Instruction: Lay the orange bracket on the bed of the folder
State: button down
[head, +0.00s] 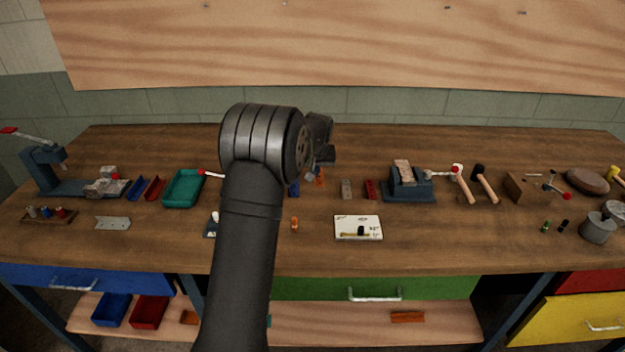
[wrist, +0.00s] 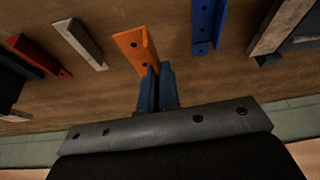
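The orange bracket (wrist: 130,44) is an angled strip with holes in the wrist view; it also shows in the head view (head: 320,177). My gripper (wrist: 154,70) has its two dark blue fingers close together on the near end of its upright flange. The bracket looks slightly raised above the bench. In the head view my gripper (head: 314,167) is partly hidden by my arm. A dark blue device with a grey plate (wrist: 278,26) stands at the right edge of the wrist view, partly cut off. I cannot tell for sure whether it is the folder.
A blue bracket (wrist: 207,22), a grey bracket (wrist: 80,42) and a red bracket (wrist: 42,56) lie beside the orange one. A teal tray (head: 183,188) stands left of my arm. A blue machine (head: 408,188) stands right. A white board (head: 358,222) lies near the front.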

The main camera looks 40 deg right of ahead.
jog(key=s+d+r, duration=0.1)
jog(key=s+r, duration=0.5)
jog(key=s, duration=0.4)
jog(key=w+a+m+g, duration=0.3)
jog(key=w+a+m, duration=0.4)
jog(key=w, duration=0.5)
jog(key=w+a+m+g, duration=0.3)
jog(key=w+a+m, duration=0.4)
jog(key=w+m, duration=0.5)
jog(key=shift+w+f+g, duration=0.15)
jog(key=shift+w+g, duration=0.25)
jog(key=shift+a, duration=0.1)
jog(key=shift+f, duration=2.8)
jog(key=shift+f, duration=0.6)
jog(key=c, duration=1.6)
grip_release()
